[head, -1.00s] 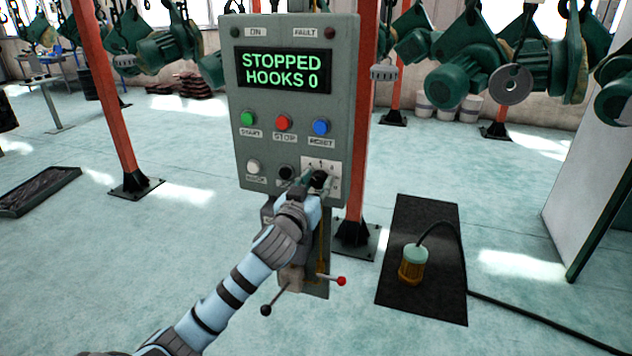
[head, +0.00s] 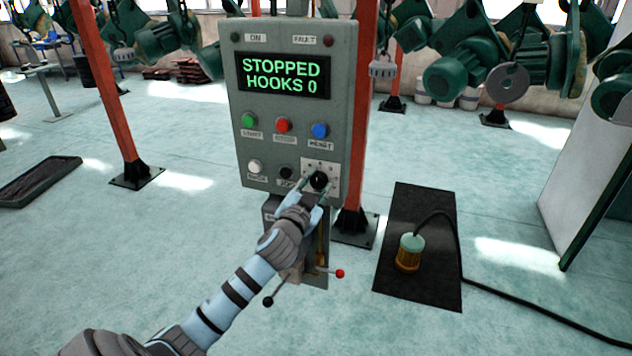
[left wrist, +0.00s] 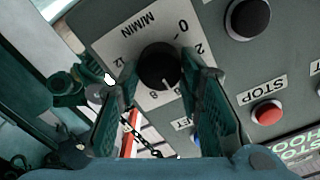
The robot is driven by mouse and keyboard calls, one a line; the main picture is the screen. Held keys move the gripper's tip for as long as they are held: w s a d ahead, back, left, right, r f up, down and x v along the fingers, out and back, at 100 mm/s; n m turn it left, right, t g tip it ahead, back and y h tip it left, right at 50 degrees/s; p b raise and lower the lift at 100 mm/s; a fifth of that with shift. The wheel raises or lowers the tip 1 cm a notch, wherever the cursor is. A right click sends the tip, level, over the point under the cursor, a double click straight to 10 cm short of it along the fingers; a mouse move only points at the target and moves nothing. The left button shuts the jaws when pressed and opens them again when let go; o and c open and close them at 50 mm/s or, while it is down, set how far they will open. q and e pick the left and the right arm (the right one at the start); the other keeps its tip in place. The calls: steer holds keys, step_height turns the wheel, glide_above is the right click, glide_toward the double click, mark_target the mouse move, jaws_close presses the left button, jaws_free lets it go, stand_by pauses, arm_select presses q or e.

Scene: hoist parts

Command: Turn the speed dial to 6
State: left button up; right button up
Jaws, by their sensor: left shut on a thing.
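The speed dial (head: 319,180) is a black round knob on a white scale plate, low on the right of the grey control panel (head: 243,120). In the left wrist view the dial (left wrist: 158,64) stands between my fingers, on a scale marked M/MIN. Its pale mark points down the picture, toward the 6 and 8; I cannot tell exactly which. My left gripper (head: 313,190) is shut on the dial from below and in front, and it shows in the left wrist view (left wrist: 162,92). The fingers hide part of the scale. My right gripper is not in view.
The panel screen (head: 284,76) reads STOPPED, HOOKS 0. Green, red and blue buttons sit above the dial, with white and black ones to its left. Below are levers with a red knob (head: 340,273) and a black knob. A lamp-like device (head: 409,253) stands on a dark mat.

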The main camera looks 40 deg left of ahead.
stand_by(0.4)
arm_select(q)
steer(key=o, duration=1.2)
steer(key=shift+c, duration=0.2)
steer(key=v, duration=1.2)
